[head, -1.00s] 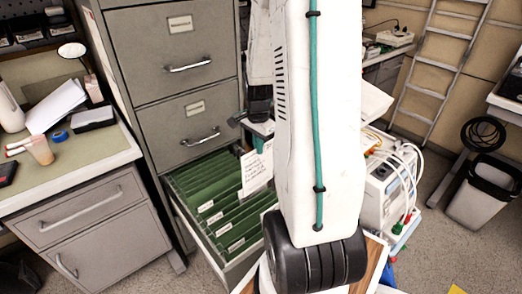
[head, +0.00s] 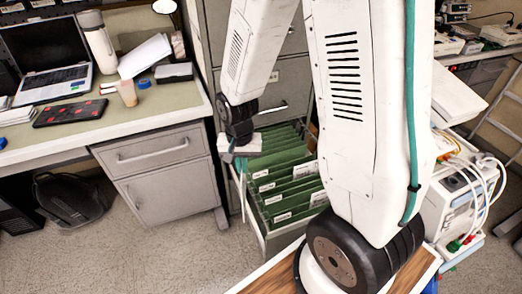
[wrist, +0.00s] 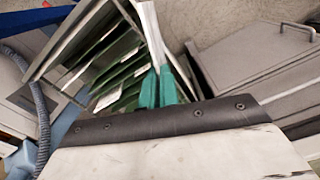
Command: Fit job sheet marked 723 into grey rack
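My gripper (wrist: 158,88) has green fingertips, which are pressed together on a white job sheet (wrist: 150,30) in the wrist view. The sheet is almost edge-on there, so its number cannot be read. In the head view my gripper (head: 241,163) is over the left side of an open grey file drawer (head: 259,231), and the sheet shows only as a thin strip hanging below it. I cannot tell whether the sheet is inside or outside the drawer's side wall. The drawer holds several green hanging folders (head: 285,185) with white labels. I cannot pick out a separate grey rack.
A desk (head: 110,115) with a laptop (head: 50,75), bottle (head: 95,38) and papers stands at left. A grey cabinet (head: 280,75) rises behind the drawer. A medical device (head: 455,205) with cables is at right.

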